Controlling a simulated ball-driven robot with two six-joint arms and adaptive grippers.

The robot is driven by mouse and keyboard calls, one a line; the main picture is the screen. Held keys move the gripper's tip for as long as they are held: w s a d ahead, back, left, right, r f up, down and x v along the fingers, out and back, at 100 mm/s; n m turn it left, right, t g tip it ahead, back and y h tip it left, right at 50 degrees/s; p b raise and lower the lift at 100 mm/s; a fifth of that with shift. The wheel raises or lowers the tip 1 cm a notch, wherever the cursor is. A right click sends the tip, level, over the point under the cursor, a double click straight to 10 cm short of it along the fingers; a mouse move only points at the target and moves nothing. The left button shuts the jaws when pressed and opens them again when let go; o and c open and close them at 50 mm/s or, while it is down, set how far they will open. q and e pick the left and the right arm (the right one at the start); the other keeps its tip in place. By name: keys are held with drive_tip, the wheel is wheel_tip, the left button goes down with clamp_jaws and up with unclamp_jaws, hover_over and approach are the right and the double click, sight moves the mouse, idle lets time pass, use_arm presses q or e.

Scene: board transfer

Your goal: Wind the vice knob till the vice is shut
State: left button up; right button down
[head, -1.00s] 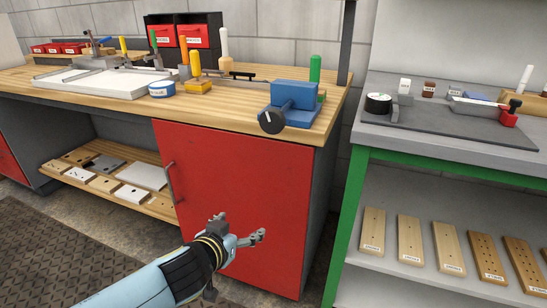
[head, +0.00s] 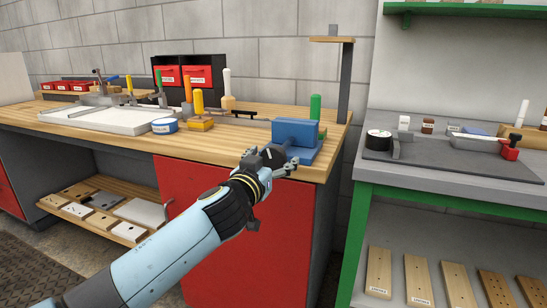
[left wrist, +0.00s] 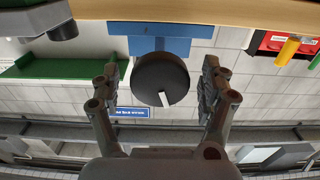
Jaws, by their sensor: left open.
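The blue vice (head: 296,131) sits at the front right corner of the wooden bench. Its round black knob is largely hidden by my left gripper in the head view. In the left wrist view the knob (left wrist: 160,76) faces the camera, with a white mark pointing down and slightly right. The blue vice (left wrist: 150,45) shows behind it. My left gripper (head: 268,164) is open at the knob. In the left wrist view one finger is on each side of the knob, with a gap on both sides. I cannot tell how far apart the vice jaws are.
A green-handled tool (head: 315,110) stands behind the vice. A dark post (head: 344,85) rises at the bench's right end. A green-framed table (head: 440,172) stands to the right.

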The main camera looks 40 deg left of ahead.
use_arm(q)
drive_tip(key=shift+w+a, duration=0.15)
drive_tip(key=shift+w, duration=0.25)
drive_tip(key=shift+c, duration=0.4)
drive_tip(key=c, duration=1.1)
drive_tip(key=shift+o, duration=0.2)
drive_tip(key=shift+m+b, duration=0.35)
drive_tip(key=shift+m, duration=1.65)
drive_tip(key=o, duration=1.1)
drive_tip(key=shift+o, duration=0.2)
drive_tip(key=shift+s, duration=0.1)
